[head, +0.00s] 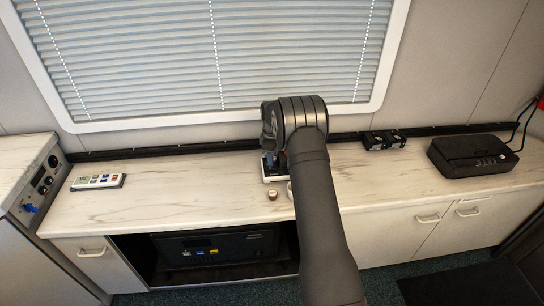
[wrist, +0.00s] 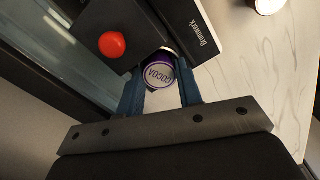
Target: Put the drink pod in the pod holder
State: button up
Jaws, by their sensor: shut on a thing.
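The drink pod (wrist: 158,73) is purple and white, marked "COCOA", and sits between the two blue fingers of my gripper (wrist: 160,85), shut on it. In the wrist view, its far end lies close against a black and white machine (wrist: 185,27) with a red button (wrist: 112,45). I cannot tell if it touches the machine or a holder there; no pod holder shows clearly. In the head view, my gripper (head: 270,160) is over the white machine base (head: 273,176) at the counter's back, and my arm hides the pod and much of the machine.
A small brown-topped white cup or pod (head: 272,195) stands on the counter (head: 200,193) in front of the machine. A remote (head: 98,182) lies at left. Black blocks (head: 383,140) and a black box (head: 472,155) are at right. The counter's left middle is clear.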

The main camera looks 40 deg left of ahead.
jog(key=o, duration=0.9)
jog(key=shift+o, duration=0.2)
notch_tip(320, 180, up, 12)
notch_tip(320, 180, down, 12)
jog(key=shift+r, duration=1.95)
jog(key=shift+f, duration=0.15)
